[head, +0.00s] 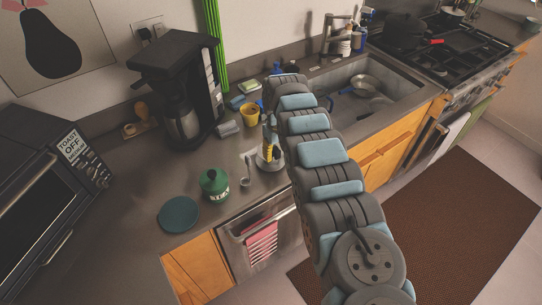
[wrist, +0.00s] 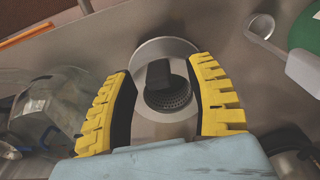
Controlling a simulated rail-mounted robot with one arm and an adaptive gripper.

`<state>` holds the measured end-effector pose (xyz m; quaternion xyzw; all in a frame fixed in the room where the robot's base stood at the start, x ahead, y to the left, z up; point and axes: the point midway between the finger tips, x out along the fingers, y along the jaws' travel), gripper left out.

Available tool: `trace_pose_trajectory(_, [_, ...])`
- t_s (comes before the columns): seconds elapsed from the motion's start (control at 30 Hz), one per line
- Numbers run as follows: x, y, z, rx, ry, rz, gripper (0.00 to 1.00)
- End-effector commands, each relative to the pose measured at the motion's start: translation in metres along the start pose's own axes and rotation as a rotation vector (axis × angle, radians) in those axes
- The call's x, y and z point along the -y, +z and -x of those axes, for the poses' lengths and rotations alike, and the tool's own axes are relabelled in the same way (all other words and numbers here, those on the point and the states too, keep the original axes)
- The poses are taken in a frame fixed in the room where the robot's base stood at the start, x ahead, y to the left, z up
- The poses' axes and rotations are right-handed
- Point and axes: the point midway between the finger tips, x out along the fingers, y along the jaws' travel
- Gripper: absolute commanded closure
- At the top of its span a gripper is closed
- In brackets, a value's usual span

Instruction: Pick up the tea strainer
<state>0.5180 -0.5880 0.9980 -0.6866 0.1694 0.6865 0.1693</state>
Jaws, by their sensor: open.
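The tea strainer (wrist: 172,98) shows in the wrist view as a dark mesh bowl with a black upper part, over a pale round base or dish (wrist: 150,47). In the head view the round silvery piece (head: 270,161) stands on the counter, partly hidden by my gripper (head: 267,139). In the wrist view my gripper (wrist: 160,70) is open, with one yellow-padded finger on each side of the strainer. Gaps show between the pads and the mesh. I cannot tell how high the fingertips are above the counter.
A metal scoop (head: 246,171), green jar (head: 214,187) and teal plate (head: 179,214) lie toward the counter's front left. A yellow cup (head: 250,117) and coffee maker (head: 180,85) stand behind. The sink (head: 388,92) is right. In the wrist view, a transparent object (wrist: 42,112) lies left.

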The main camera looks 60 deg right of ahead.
Motion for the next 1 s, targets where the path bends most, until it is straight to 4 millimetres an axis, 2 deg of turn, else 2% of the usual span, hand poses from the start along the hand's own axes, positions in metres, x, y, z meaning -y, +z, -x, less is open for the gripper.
trace_pose_trajectory(0.03, [0.000, 0.000, 0.000, 0.000, 0.000, 0.000, 0.48])
trace_pose_trajectory(0.2, [0.000, 0.000, 0.000, 0.000, 0.000, 0.000, 0.97])
trace_pose_trajectory(0.23, [0.000, 0.000, 0.000, 0.000, 0.000, 0.000, 1.00])
trace_pose_trajectory(0.77, [0.001, 0.000, 0.002, 0.001, -0.001, 0.000, 1.00])
trace_pose_trajectory(0.87, [0.000, 0.000, 0.009, 0.001, -0.001, 0.000, 1.00])
trace_pose_trajectory(1.0, [-0.001, 0.001, 0.029, 0.000, 0.000, -0.002, 1.00])
